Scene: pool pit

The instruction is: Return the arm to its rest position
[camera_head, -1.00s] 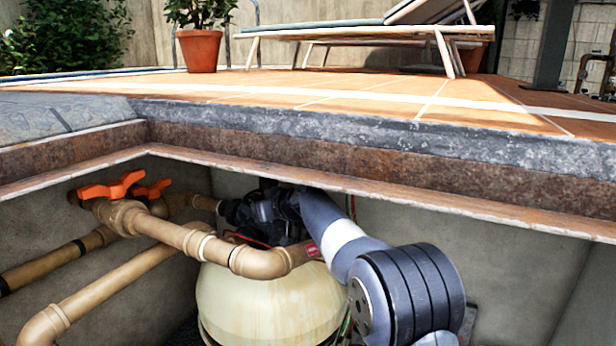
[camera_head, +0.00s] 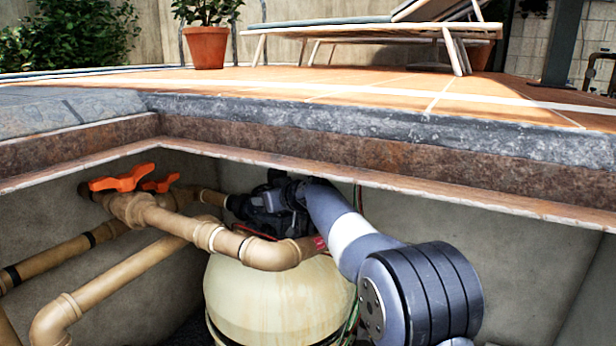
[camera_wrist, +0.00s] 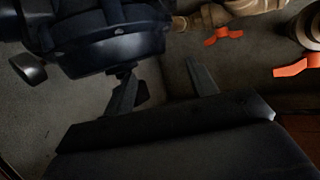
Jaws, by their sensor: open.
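My arm (camera_head: 355,245) reaches from the lower right of the head view into the pit, over the cream filter tank (camera_head: 275,295). Its far end meets dark parts above the tank, and my gripper cannot be told apart there. In the wrist view my gripper (camera_wrist: 162,82) is open, its two dark fingers apart with nothing between them. A black round body (camera_wrist: 110,40) fills the upper left, close to the left finger; whether they touch cannot be told.
Tan pipes (camera_head: 175,220) with orange valve handles (camera_head: 125,178) run left of the tank. The rusty pit edge (camera_head: 330,160) overhangs my arm. The grey wall at right (camera_head: 520,250) has free room before it.

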